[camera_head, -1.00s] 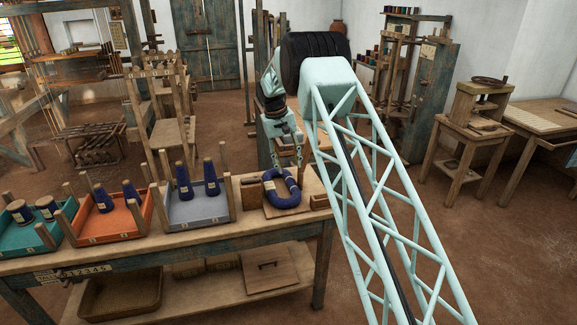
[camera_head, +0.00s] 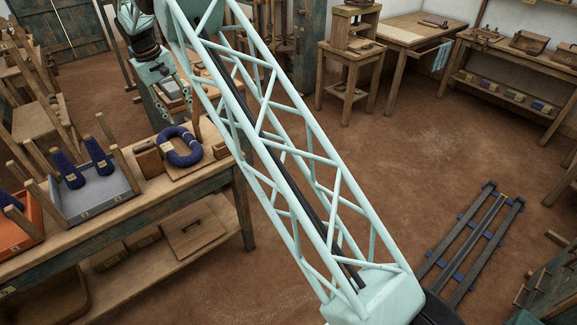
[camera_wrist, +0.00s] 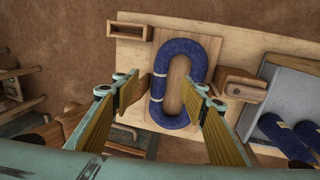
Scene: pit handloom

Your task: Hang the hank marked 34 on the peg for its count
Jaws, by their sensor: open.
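A dark blue oval hank (camera_head: 183,158) with pale ties lies on a small wooden board (camera_head: 208,160) at the right end of the bench. Its mark is too small to read. In the wrist view the hank (camera_wrist: 158,98) lies flat below and between my fingers. My gripper (camera_wrist: 169,90) is open, one finger to each side of the hank, and holds nothing. I cannot make out the numbered pegs.
The bench (camera_head: 150,206) carries a grey tray (camera_head: 105,198) with dark blue cones and an orange tray (camera_head: 20,235). A wooden block (camera_wrist: 241,84) stands close right of the hank, and a small wooden box (camera_wrist: 131,32) at its upper left. Open floor lies right of the bench.

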